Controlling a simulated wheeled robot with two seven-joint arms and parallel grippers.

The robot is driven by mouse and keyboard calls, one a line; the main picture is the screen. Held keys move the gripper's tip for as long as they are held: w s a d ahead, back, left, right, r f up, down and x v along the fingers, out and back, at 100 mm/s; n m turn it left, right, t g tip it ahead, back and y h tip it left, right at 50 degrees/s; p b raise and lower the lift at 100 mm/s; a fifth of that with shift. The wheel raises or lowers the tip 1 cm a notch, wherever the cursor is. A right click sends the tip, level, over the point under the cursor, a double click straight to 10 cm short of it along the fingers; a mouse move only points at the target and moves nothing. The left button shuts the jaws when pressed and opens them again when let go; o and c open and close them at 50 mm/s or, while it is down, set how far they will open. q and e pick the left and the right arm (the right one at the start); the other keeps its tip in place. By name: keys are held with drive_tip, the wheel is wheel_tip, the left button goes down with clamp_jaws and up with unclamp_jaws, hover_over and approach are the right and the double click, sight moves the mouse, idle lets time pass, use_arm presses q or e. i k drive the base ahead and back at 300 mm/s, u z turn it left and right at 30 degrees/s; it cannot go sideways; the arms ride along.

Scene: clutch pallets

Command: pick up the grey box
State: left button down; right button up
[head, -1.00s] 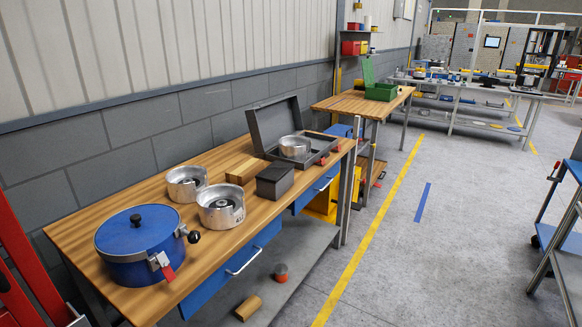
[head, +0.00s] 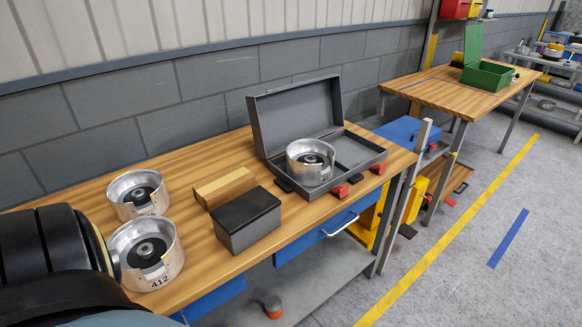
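An open grey case (head: 361,152) stands at the far end of the wooden workbench, its lid raised against the wall side. A silver metal cup (head: 311,165) sits in its left part; the right part looks empty. Red latches are on its front. A smaller closed dark grey box (head: 247,226) with a black lid stands on the bench nearer to me, beside a wooden block (head: 224,188). The frames do not tell which one is meant. A black, rounded part, apparently of my own arm, fills the lower left. Neither gripper shows.
Two more silver cups, one at the back (head: 137,196) and one marked 412 (head: 146,255), stand left of the small box. A second workbench (head: 440,92) with an open green case (head: 487,75) is further right.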

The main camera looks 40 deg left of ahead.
sight(240, 223)
drive_tip(key=i, duration=1.65)
drive_tip(key=u, duration=3.35)
